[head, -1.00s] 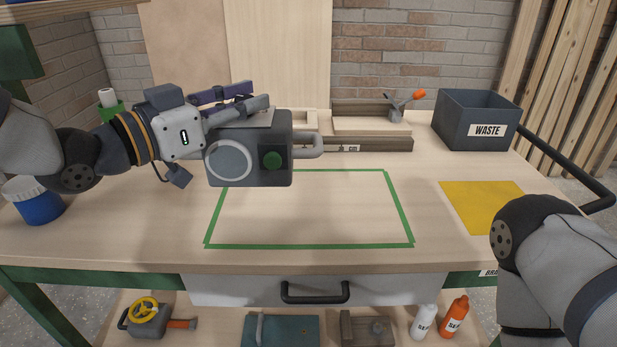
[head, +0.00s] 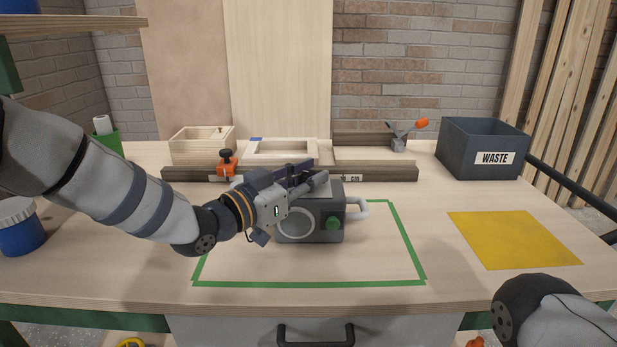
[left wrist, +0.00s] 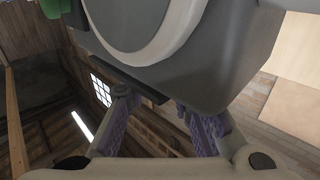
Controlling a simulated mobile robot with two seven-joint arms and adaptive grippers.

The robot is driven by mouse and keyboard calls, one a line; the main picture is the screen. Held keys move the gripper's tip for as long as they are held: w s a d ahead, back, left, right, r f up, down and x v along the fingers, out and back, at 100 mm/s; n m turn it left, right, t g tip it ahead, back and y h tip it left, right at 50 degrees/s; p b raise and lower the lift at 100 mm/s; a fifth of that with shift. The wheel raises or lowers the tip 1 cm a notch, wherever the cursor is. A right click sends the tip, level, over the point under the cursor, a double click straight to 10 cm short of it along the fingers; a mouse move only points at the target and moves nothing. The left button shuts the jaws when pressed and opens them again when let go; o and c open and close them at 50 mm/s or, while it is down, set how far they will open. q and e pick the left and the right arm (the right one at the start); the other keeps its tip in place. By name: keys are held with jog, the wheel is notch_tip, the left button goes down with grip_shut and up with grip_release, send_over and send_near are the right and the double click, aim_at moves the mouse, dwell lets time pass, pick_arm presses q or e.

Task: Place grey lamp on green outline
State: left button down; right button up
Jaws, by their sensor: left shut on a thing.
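The grey lamp (head: 324,213) is a boxy case with a round pale lens, a green knob and a light grey handle on its right. My left gripper (head: 308,180) is shut on its upper part. The left wrist view shows the lamp (left wrist: 215,50) close up, with the purple finger pads of my left gripper (left wrist: 165,112) against it. The green outline (head: 310,283) is a taped rectangle on the bench. The lamp appears upright inside it, toward the far side; I cannot tell whether its base touches the bench. My right gripper is out of view.
Behind the lamp stand a wooden box (head: 187,150), an orange clamp (head: 227,164) and a rail (head: 395,173). A dark waste bin (head: 460,150) and a yellow sheet (head: 515,238) are at right. A blue jar (head: 20,235) stands at left. The outline's front part is clear.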

pick_arm(q)
jog(key=shift+r, duration=0.15)
jog(key=shift+f, duration=0.2)
jog(key=c, duration=1.4)
grip_release()
jog(key=shift+r, duration=0.25)
jog(key=p+v, duration=0.1)
jog(key=v, duration=1.1)
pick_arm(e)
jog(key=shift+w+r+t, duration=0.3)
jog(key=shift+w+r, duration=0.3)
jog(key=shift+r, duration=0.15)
pick_arm(q)
jog(key=shift+f, duration=0.15)
